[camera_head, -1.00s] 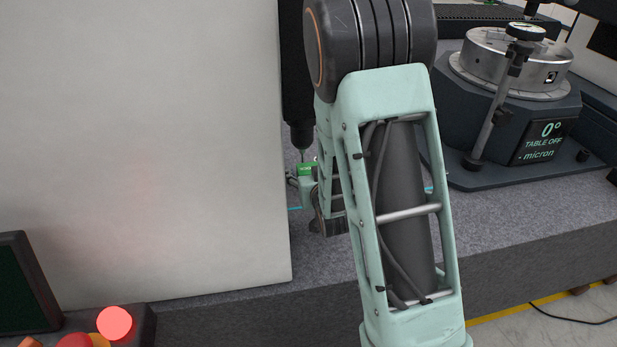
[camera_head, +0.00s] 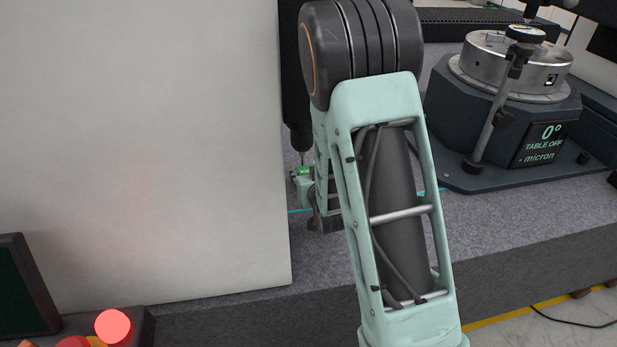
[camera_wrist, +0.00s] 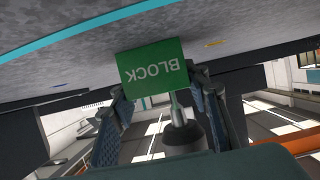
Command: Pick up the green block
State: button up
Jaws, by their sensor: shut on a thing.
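The green block (camera_wrist: 150,68) shows in the wrist view with the upside-down word BLOCK on its face. My gripper (camera_wrist: 160,86) has one finger at each side of the block and is shut on it. In the head view only a small green part of the block (camera_head: 304,170) shows, left of my arm. My gripper in that view is mostly hidden behind my arm. I cannot tell whether the block touches the granite surface.
A dark vertical column with a thin probe tip (camera_head: 302,156) stands just above the block. A large pale panel (camera_head: 140,140) fills the left. A round metal turntable (camera_head: 515,65) stands at right on the grey granite bed (camera_head: 510,225). A red lamp (camera_head: 113,326) is at lower left.

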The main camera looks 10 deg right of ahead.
aim_at(308, 170)
jog(key=shift+r, duration=0.15)
jog(key=shift+r+p, duration=0.3)
jog(key=shift+r, duration=0.3)
notch_tip(308, 170, up, 3)
jog(key=shift+s+f+p, duration=0.1)
jog(key=shift+f+p, duration=0.05)
jog(key=shift+p, duration=0.45)
jog(key=s+r+p, duration=0.1)
jog(key=s+r, duration=0.1)
jog(key=s+r+p, duration=0.1)
jog(key=s+r, duration=0.1)
jog(key=r, duration=0.1)
jog(key=shift+s+r+p, duration=0.15)
jog(key=shift+s+p, duration=0.1)
jog(key=shift+p, duration=0.15)
jog(key=shift+s+r+p, duration=0.15)
jog(key=shift+s+p, duration=0.15)
jog(key=shift+p, duration=0.2)
jog(key=shift+s+p, duration=0.1)
jog(key=shift+p, duration=0.85)
jog(key=p+v, duration=0.9)
jog(key=p, duration=1)
